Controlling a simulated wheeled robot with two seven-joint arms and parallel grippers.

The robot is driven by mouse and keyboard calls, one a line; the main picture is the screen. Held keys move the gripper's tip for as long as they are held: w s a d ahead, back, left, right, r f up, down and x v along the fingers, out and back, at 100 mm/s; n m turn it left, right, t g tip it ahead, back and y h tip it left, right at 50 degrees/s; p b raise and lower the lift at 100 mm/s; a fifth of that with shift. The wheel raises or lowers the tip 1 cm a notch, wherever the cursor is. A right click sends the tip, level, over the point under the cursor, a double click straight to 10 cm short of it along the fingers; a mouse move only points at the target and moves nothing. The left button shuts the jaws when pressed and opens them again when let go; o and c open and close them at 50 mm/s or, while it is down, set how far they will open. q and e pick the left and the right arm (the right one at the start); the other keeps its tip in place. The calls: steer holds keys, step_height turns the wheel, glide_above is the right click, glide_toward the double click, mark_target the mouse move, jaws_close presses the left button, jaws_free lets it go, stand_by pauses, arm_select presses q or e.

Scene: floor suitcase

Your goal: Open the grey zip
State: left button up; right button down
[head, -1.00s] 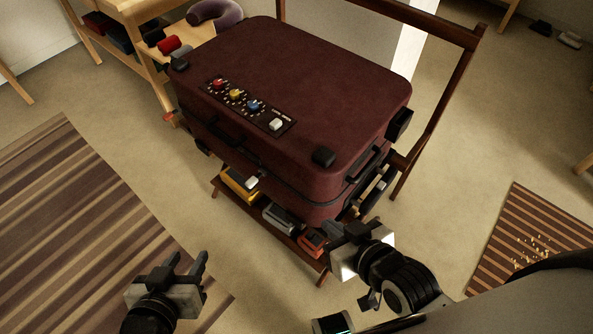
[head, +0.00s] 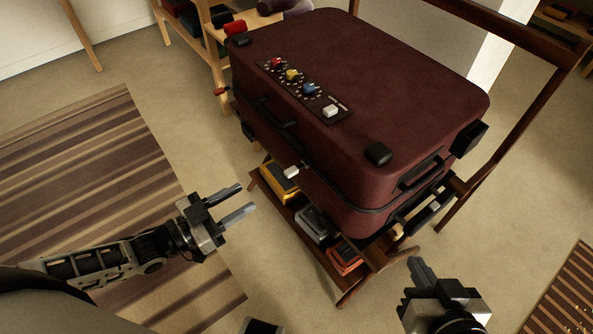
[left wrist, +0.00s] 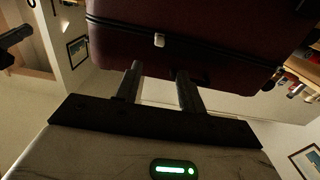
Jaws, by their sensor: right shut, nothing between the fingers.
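A maroon suitcase (head: 400,75) lies closed on a dark wooden rack, with a dark zip line running around its side. A small light grey zip pull (head: 291,173) hangs on the near-left side of that line; it also shows in the left wrist view (left wrist: 159,40). My left gripper (head: 248,197) is open and empty, left of the pull and apart from it, fingers pointing towards the case. In the left wrist view its fingers (left wrist: 157,74) are apart, with the pull above the gap between them. My right gripper (head: 416,264) is shut and empty, below the case's near right corner.
A panel of coloured knobs (head: 301,88) is on the lid. The rack's lower shelf holds a yellow item (head: 280,184), a grey one (head: 315,223) and an orange one (head: 345,259). A striped rug (head: 90,185) lies left; the carpet between is free.

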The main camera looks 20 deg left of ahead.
mark_target(297, 167)
arm_select(q)
steer(key=b+x, duration=0.1)
steer(key=x, duration=1.3)
steer(key=shift+d, duration=0.15)
steer(key=shift+w+d+r+b, duration=0.1)
steer(key=shift+w+d+b, duration=0.2)
steer(key=shift+w, duration=0.1)
jaws_close()
steer(key=shift+d, duration=0.1)
